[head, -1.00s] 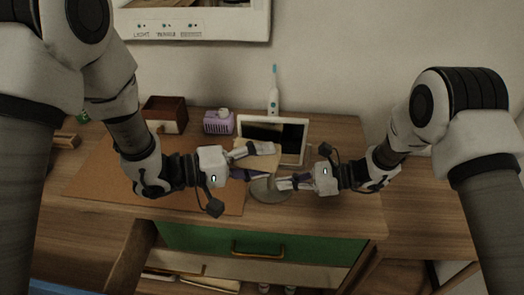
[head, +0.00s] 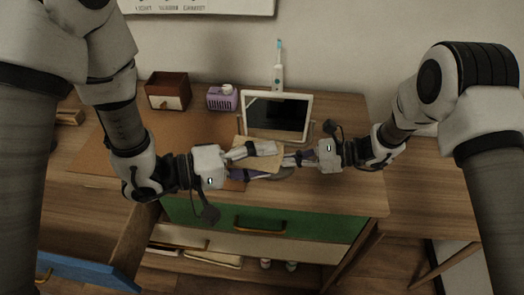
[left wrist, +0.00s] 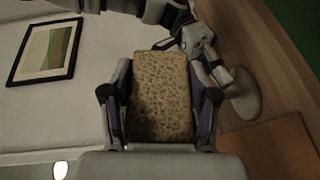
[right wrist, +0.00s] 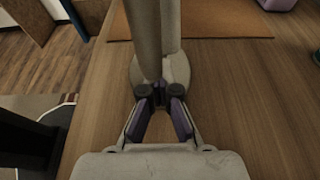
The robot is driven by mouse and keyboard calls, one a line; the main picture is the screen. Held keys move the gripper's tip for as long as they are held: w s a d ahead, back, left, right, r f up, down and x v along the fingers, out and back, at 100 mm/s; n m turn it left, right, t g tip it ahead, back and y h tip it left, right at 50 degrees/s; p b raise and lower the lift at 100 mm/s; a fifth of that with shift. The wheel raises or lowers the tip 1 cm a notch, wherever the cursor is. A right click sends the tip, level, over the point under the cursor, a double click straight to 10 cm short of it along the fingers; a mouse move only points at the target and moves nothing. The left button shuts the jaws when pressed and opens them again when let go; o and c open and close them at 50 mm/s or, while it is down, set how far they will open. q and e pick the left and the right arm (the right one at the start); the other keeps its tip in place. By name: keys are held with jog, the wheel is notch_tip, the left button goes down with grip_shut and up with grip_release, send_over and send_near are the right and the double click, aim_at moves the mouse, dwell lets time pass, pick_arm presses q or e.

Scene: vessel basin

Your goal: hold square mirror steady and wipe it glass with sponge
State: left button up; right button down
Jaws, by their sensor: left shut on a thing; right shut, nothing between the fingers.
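The square mirror (head: 297,139) stands on the desk in the head view, its white frame around dark glass. Its round base (head: 286,175) is partly hidden by my grippers; it also shows in the right wrist view (right wrist: 181,72). My left gripper (head: 274,151) is shut on the tan speckled sponge (head: 262,166), in front of the mirror's lower left edge. The sponge fills the middle of the left wrist view (left wrist: 160,95). I cannot tell whether it touches the glass. My right gripper (head: 288,160) is shut and empty beside the stand, low in front of the mirror.
An electric toothbrush (head: 278,72) stands behind the mirror. A purple box (head: 222,98) and a dark wooden box (head: 167,92) stand at the back left. A brown mat (head: 125,140) covers the left desk. An open blue-fronted drawer (head: 90,272) juts out at front left.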

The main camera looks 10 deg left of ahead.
pick_arm(q)
jog(key=shift+w, duration=0.1)
pick_arm(e)
jog(key=c, duration=1.9)
grip_release()
jog(key=o, duration=0.5)
jog(key=shift+d, duration=0.15)
